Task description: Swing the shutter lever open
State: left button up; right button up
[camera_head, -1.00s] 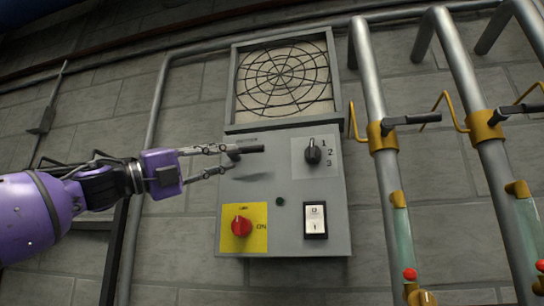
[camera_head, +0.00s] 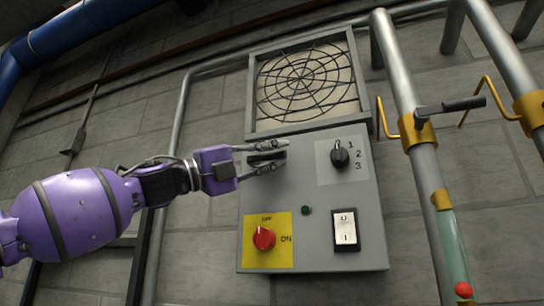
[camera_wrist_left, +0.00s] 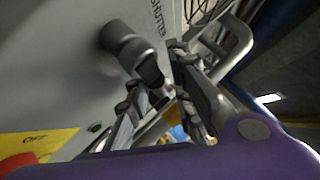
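The shutter lever (camera_head: 264,156) is a short black handle on the upper left of the grey control box (camera_head: 312,247), lying roughly level and pointing right. My left gripper (camera_head: 279,159) reaches in from the left, its fingers apart, one above and one below the lever in the head view. In the left wrist view the lever (camera_wrist_left: 131,52) stands out from the panel beside the printed word SHUTTER, its end near the gap between the open fingers (camera_wrist_left: 165,92). I cannot tell whether a finger touches it. My right gripper is out of view.
A round fan grille (camera_head: 306,83) sits above the box. The box also bears a black selector knob (camera_head: 340,156), a red knob (camera_head: 263,238) on a yellow plate and a white rocker switch (camera_head: 345,229). Pipes with a black-handled valve (camera_head: 450,107) stand at right.

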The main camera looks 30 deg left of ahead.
pick_arm(q)
grip_shut()
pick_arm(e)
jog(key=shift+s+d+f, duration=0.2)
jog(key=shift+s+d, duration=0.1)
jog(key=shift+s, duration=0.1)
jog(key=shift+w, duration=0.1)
